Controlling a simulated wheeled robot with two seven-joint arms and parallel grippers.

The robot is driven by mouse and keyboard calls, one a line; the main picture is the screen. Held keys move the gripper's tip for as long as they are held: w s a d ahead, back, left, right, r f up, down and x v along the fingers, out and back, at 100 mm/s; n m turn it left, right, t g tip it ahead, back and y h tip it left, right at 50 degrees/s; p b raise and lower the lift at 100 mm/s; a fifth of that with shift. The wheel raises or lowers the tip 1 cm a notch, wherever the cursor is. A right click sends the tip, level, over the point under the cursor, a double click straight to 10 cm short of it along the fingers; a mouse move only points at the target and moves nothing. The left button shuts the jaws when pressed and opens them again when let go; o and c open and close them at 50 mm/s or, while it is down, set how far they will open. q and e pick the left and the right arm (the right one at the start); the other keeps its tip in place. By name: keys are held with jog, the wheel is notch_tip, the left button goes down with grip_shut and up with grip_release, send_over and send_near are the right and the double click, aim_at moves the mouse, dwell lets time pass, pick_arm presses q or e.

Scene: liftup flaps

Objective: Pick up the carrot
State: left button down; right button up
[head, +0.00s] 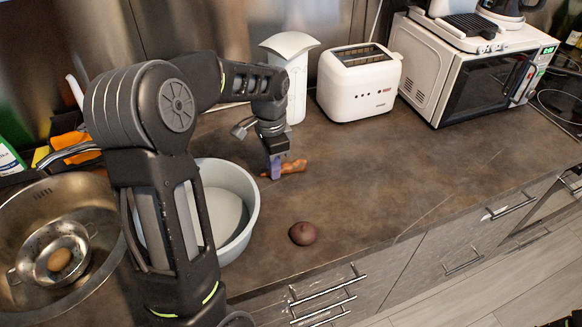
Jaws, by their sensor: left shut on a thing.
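An orange carrot (293,167) lies on the brown countertop, to the right of the grey-white bowl. My left gripper (275,172) points down at the carrot's left part and is shut on it. The fingers hide a piece of the carrot there. The carrot appears at counter level; I cannot tell whether it is lifted off the surface. My right gripper is not in view.
A large grey-white bowl (239,247) stands partly behind my left arm. A dark red round vegetable (302,233) lies near the counter's front edge. A white toaster (357,84) and a microwave (463,76) stand behind. A sink (28,215) is at left. The right counter is clear.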

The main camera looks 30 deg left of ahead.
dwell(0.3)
pick_arm(q)
notch_tip(320, 180, up, 10)
jog(key=shift+r, duration=0.15)
dwell(0.4)
dwell(0.4)
